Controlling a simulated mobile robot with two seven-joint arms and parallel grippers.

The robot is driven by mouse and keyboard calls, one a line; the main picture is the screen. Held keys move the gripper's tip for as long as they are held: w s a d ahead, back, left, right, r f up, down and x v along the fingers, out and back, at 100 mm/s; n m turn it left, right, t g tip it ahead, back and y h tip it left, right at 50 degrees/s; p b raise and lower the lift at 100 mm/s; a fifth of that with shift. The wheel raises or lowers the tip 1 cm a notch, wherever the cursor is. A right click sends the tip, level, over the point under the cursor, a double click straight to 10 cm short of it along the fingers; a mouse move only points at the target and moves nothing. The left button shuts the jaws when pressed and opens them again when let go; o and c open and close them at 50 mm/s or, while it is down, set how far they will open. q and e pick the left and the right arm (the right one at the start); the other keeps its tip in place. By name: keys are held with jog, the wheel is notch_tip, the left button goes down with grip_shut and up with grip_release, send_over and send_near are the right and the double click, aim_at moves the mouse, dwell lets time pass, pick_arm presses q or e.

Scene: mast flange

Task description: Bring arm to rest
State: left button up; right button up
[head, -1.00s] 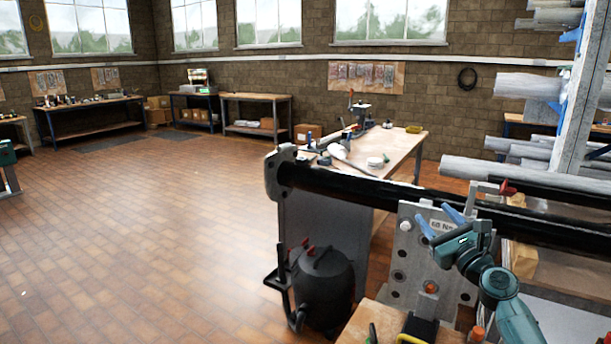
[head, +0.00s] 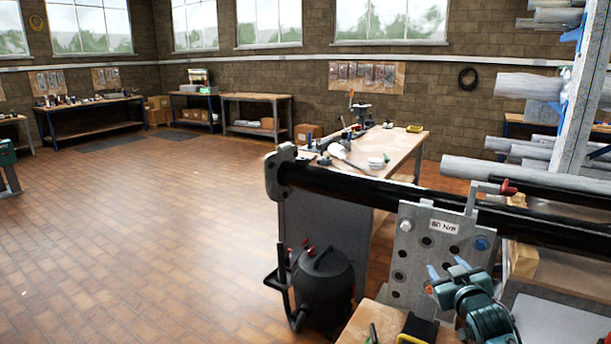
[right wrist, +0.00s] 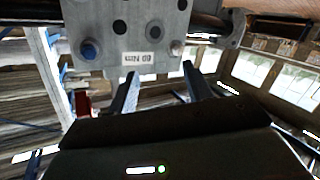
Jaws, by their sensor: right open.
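My right gripper (head: 447,268) is at the lower right of the head view, its two blue fingers apart with nothing between them. It is in front of the lower part of a grey flange plate (head: 415,238) with several holes and a "60 Nm" label. In the right wrist view the fingers (right wrist: 160,80) are open below the plate (right wrist: 155,30). A blue bolt head (head: 481,243) is on the plate's right side; it also shows in the right wrist view (right wrist: 90,48). My left gripper is not in view.
A black mast (head: 365,195) runs across behind the plate. A rack of pipes (head: 545,85) stands at the right. A black vacuum (head: 323,283) is on the floor below the mast. A workbench (head: 400,145) is behind. The floor at left is clear.

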jog(key=s+a+f+g+y, duration=0.2)
jog(key=s+a+f, duration=0.5)
jog(key=s, duration=0.5)
jog(key=s+a+f+g+y, duration=0.1)
jog(key=s+a+f+g, duration=0.1)
jog(key=s+a+f, duration=0.5)
jog(key=s+f, duration=0.4)
jog(key=s, duration=0.2)
jog(key=shift+f+n+y, duration=0.3)
jog(key=shift+y, duration=0.1)
jog(key=shift+o, duration=0.5)
jog(key=s+a+f+g, duration=0.1)
jog(key=s+a, duration=0.3)
jog(key=s, duration=0.7)
jog(key=shift+s+m+g+y, duration=0.2)
jog(key=shift+m+g+y, duration=0.2)
jog(key=shift+f, duration=0.15)
jog(key=shift+w, duration=0.1)
